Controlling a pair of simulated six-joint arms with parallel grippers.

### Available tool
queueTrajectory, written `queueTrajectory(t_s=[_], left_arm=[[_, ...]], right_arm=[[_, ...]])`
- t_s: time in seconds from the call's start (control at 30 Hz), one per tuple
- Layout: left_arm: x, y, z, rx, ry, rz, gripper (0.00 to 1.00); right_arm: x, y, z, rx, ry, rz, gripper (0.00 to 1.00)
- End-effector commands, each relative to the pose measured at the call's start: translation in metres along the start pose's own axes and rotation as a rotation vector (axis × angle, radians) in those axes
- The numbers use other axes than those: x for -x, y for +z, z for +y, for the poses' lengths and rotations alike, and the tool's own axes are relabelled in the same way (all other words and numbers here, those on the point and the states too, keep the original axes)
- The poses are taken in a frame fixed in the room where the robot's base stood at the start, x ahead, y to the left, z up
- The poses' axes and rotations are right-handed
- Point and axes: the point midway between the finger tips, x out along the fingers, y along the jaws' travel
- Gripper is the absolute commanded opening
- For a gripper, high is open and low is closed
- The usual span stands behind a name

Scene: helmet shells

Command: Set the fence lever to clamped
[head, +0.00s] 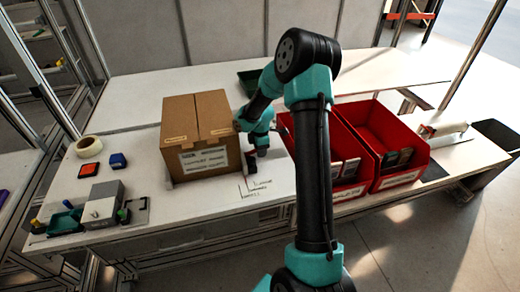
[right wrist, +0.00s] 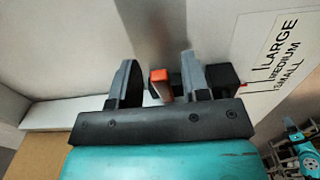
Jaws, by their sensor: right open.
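The fence lever (right wrist: 160,76) shows in the right wrist view as a small orange-red handle with a dark body behind it. My right gripper (right wrist: 158,72) is open, with one finger on each side of the lever's orange end. I see a gap on both sides, so it is not gripped. In the head view, the right gripper (head: 251,153) is low beside the right side of the cardboard box, and the lever is mostly hidden there. I cannot tell the lever's setting.
The cardboard box (head: 211,160) stands close to the left of the gripper. Red bins (head: 387,143) stand to its right. A size scale reading large, medium, small (right wrist: 287,48) is beside the lever. A tape roll (head: 89,148) and a grey device (head: 103,204) are at the far left.

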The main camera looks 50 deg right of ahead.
Motion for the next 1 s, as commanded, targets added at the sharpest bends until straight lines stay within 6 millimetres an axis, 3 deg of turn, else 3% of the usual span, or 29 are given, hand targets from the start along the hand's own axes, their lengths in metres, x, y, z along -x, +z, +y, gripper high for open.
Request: queueTrajectory(t_s=[0.07, 0.5, 1.0], left_arm=[[0.0000, 0.0000, 0.0000, 0.000, 0.000, 0.000, 0.00], [0.0000, 0.0000, 0.0000, 0.000, 0.000, 0.000, 0.00], [0.0000, 0.0000, 0.0000, 0.000, 0.000, 0.000, 0.00]], right_arm=[[0.0002, 0.0000, 0.0000, 0.000, 0.000, 0.000, 0.42], [0.0005, 0.0000, 0.0000, 0.000, 0.000, 0.000, 0.00], [-0.0048, 0.0020, -0.0001, -0.003, -0.003, 0.080, 0.00]])
